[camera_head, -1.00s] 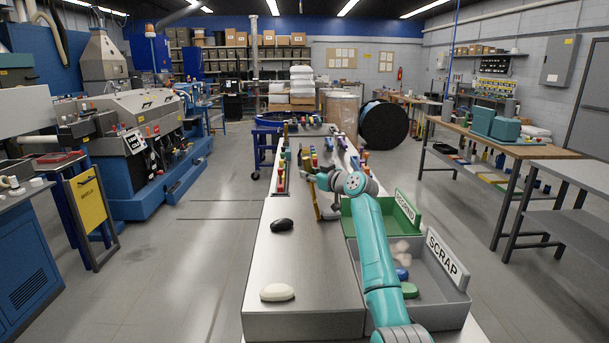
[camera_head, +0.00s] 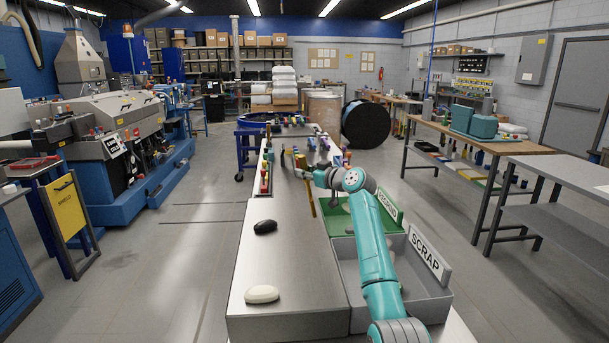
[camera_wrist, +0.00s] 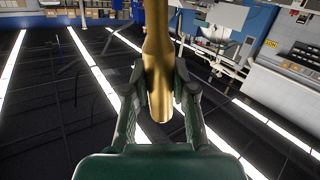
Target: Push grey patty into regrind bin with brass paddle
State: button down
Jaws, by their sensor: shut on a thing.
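My gripper (camera_head: 309,175) is shut on the brass paddle (camera_head: 311,198), above the far right part of the steel bench. In the wrist view the brass handle (camera_wrist: 159,65) stands between both fingers. The green regrind bin (camera_head: 340,222) lies just right of the paddle, partly behind my arm. A small greyish shape (camera_head: 335,203) shows by the bin's far left side; I cannot tell whether it is the grey patty. A black patty (camera_head: 265,227) and a white patty (camera_head: 262,294) lie on the bench, left of the gripper.
The grey scrap bin (camera_head: 424,303) stands nearer than the regrind bin, its contents largely hidden by my arm. Several coloured objects (camera_head: 265,180) stand at the bench's far end. The bare steel bench top (camera_head: 295,258) is clear between the patties and bins.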

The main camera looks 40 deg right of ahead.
notch_tip(320, 180, up, 9)
jog(key=w+a, duration=0.1)
jog(key=a, duration=0.1)
jog(key=shift+w+a+r, duration=0.15)
jog(key=shift+w, duration=0.15)
dwell(0.3)
dwell(1.3)
